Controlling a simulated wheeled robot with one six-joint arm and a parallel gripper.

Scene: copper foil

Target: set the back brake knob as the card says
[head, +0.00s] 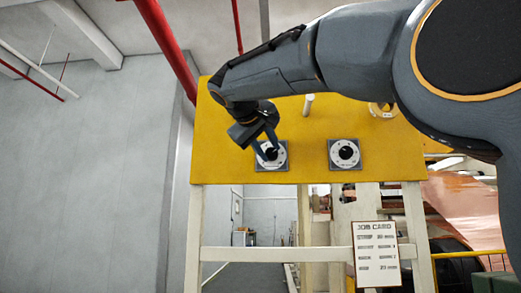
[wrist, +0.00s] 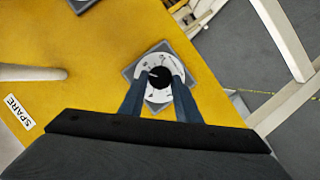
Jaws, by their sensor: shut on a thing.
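Two black knobs on white round dials with grey square plates sit along the lower part of a yellow panel (head: 225,130). My gripper (head: 266,148) is shut on the left knob (head: 272,154). In the wrist view, the fingers (wrist: 160,84) stand on both sides of this black knob (wrist: 160,77), over its white dial. The right knob (head: 345,152) stands free, its pointer too small to read. I cannot tell by a label which knob is the back brake one. The job card (head: 376,254) hangs below the panel; its title reads "JOB CARD", its lines are too small to read.
A white rod (wrist: 30,73) sticks out of the panel beside a "SPARE" label (wrist: 18,113). A round fitting (head: 382,110) sits at the upper right, partly behind my arm. White legs (head: 193,235) hold the panel. Copper foil (head: 468,208) shows at the right.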

